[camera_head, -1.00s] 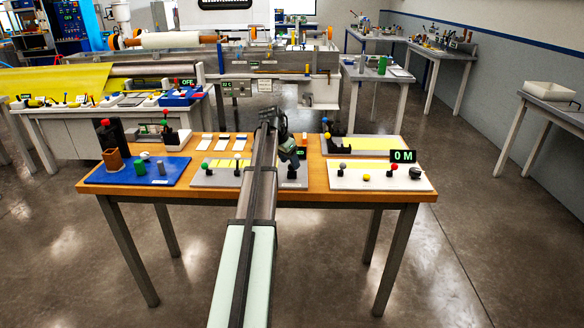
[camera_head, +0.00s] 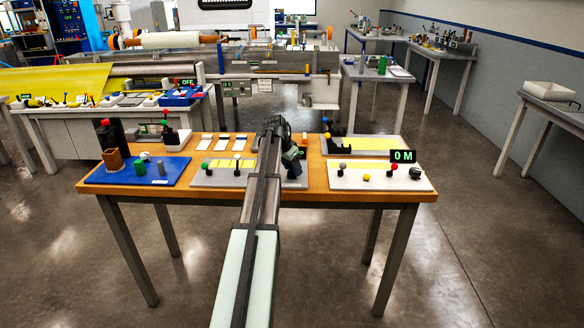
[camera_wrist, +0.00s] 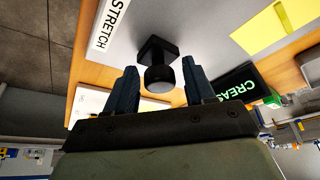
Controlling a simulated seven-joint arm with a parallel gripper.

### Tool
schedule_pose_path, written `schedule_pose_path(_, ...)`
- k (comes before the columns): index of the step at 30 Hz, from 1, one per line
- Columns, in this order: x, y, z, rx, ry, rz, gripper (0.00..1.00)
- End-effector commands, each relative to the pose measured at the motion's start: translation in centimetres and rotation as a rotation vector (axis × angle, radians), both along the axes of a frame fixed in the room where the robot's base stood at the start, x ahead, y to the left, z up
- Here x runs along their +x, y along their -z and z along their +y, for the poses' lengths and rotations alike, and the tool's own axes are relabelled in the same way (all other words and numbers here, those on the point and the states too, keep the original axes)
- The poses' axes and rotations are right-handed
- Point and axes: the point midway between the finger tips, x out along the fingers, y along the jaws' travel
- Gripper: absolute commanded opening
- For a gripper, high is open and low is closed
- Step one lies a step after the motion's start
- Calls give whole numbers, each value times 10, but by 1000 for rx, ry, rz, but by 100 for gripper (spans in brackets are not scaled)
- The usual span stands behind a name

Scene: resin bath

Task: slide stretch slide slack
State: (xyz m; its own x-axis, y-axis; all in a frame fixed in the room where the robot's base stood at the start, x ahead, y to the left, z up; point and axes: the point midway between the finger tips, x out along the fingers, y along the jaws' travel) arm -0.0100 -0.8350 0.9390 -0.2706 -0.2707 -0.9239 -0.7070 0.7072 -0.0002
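A black knob (camera_wrist: 160,78) on a dark square base shows in the wrist view, beside a white label (camera_wrist: 106,24) reading STRETCH. My gripper (camera_wrist: 158,70) is open, with one finger on each side of the knob. I cannot tell whether the fingers touch it. In the head view my gripper (camera_head: 292,158) is over the right end of the grey middle panel (camera_head: 205,182), and my arm hides part of that panel. No label reading slack is legible.
A black display (camera_wrist: 238,84) with green letters starting CREAS stands right of the knob in the wrist view. On the wooden table (camera_head: 300,197) are a blue board (camera_head: 125,175) at left and a white panel (camera_head: 350,183) at right with a display (camera_head: 403,156) reading 0 M.

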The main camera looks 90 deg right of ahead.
Motion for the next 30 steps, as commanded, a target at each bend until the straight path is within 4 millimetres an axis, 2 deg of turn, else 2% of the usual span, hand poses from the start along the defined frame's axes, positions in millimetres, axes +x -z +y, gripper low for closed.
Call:
schedule_pose_path(1,0,0,0,0,0,0,28)
schedule_pose_path(10,0,0,0,0,0,0,0)
schedule_pose_path(14,0,0,-4,0,0,0,0)
schedule_pose_path(16,0,-1,-11,0,0,0,0)
schedule_pose_path(24,0,-1,-65,0,0,0,0)
schedule_pose_path(30,0,0,-71,-3,-1,0,0)
